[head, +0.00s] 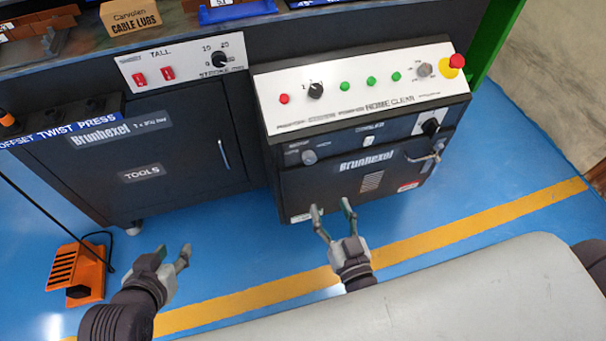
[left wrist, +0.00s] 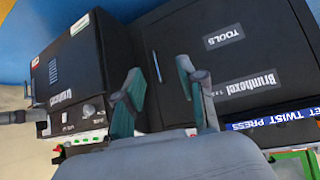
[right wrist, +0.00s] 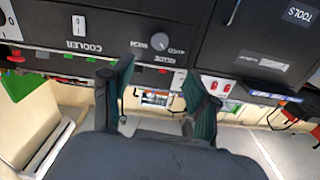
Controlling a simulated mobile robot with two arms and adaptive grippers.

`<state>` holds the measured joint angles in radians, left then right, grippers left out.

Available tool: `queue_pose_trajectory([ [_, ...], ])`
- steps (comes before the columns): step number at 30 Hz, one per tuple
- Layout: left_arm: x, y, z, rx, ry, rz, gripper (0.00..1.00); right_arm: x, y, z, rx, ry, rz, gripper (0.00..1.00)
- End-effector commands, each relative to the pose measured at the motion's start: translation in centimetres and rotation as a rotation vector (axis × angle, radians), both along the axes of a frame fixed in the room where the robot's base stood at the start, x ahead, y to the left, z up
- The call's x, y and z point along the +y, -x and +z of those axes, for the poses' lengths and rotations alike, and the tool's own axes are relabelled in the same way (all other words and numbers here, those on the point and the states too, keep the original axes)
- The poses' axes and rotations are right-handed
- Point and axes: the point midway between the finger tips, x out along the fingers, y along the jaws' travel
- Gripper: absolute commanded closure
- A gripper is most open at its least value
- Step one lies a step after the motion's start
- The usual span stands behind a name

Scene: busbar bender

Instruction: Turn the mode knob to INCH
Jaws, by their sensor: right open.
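A grey round knob (head: 309,158) sits at the upper left of the lower dark front of the bender cabinet, with small labels that I cannot read surely. It also shows in the right wrist view (right wrist: 160,41). A black knob (head: 316,90) is on the white sloped panel. Which knob is the mode knob I cannot tell. My right gripper (head: 331,206) is open and empty, in front of and below the grey knob, apart from it. My left gripper (head: 173,248) is open and empty, low in front of the tools cabinet.
The white sloped panel (head: 365,98) also carries several buttons and a red emergency stop (head: 457,61). An orange pedal (head: 77,272) stands on the blue floor at left.

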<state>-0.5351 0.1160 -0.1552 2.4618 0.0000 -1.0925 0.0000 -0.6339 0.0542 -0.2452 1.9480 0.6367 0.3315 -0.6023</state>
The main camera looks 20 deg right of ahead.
Motion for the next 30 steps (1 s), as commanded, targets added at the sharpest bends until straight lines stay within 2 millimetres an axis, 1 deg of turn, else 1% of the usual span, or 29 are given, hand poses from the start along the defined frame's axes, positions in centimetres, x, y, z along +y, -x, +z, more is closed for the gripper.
queue_pose_trajectory([
  [5, -0.4, -0.9, 0.9, -0.064, 0.015, -0.005, 0.6, 0.0, -2.0, 0.2, -0.009, -0.002, -0.004, 0.4],
  [11, -1.2, -2.9, 2.7, -0.208, 0.047, -0.016, 0.6, 0.1, -6.3, 0.2, -0.008, -0.003, -0.004, 0.4],
  [15, -1.8, -4.1, 4.3, -0.317, 0.073, -0.023, 0.6, 0.2, -9.2, 0.1, -0.007, -0.002, -0.004, 0.4],
  [19, -2.2, -4.9, 5.7, -0.403, 0.094, -0.028, 0.6, 0.3, -11.4, 0.2, -0.005, -0.002, -0.003, 0.4],
  [24, -2.5, -5.4, 7.0, -0.475, 0.11, -0.032, 0.6, 0.4, -13.2, 0.1, -0.002, -0.001, -0.001, 0.4],
  [30, -2.6, -5.6, 7.5, -0.501, 0.116, -0.034, 0.6, 0.4, -13.7, 0.1, 0.0, 0.0, -0.001, 0.4],
])
